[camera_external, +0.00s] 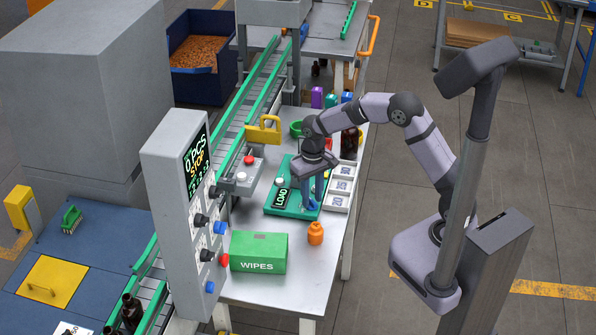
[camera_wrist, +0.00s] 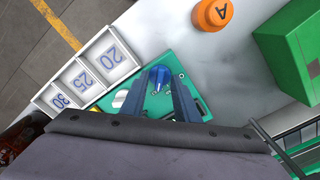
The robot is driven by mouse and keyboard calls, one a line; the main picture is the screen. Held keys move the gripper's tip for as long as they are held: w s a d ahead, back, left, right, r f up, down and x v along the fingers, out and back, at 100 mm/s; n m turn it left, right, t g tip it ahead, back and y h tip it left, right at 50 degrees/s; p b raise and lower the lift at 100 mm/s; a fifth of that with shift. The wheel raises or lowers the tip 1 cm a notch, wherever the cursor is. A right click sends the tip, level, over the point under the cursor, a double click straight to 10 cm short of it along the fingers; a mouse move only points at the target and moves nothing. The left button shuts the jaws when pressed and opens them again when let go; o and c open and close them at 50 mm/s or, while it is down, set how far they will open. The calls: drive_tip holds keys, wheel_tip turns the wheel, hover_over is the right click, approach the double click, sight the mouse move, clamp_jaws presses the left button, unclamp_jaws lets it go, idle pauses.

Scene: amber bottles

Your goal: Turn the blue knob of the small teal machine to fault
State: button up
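The small teal machine (camera_external: 299,204) lies on the white table under my gripper. Its dark screen (camera_external: 281,197) reads LOAD. In the wrist view the teal panel (camera_wrist: 171,57) shows with the blue knob (camera_wrist: 160,76) between my fingertips. My gripper (camera_wrist: 159,82) is open, with one blue finger on each side of the knob and a small gap visible. In the external view my gripper (camera_external: 316,197) points down over the machine's right part. The knob's markings and pointer direction cannot be read, and part of the panel is hidden by my fingers and wrist.
A white tray with compartments numbered 20, 25 and 30 (camera_wrist: 128,67) borders the machine. A tall control panel (camera_external: 180,220) and conveyor (camera_external: 233,130) are left. Bare table surrounds the orange bottle.

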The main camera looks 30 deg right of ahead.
sight(312, 200)
drive_tip(key=shift+r+b, duration=1.05)
drive_tip(key=shift+r, duration=2.65)
drive_tip(key=s+d+f, duration=0.4)
drive_tip(key=s+d, duration=0.5)
drive_tip(key=s+d+f, duration=0.4)
drive_tip(key=s+d, duration=0.5)
drive_tip(key=d, duration=0.1)
drive_tip(key=shift+s+d+f, duration=0.15)
drive_tip(key=shift+s+f, duration=0.1)
drive_tip(key=shift+s, duration=0.15)
drive_tip(key=shift+c, duration=0.3)
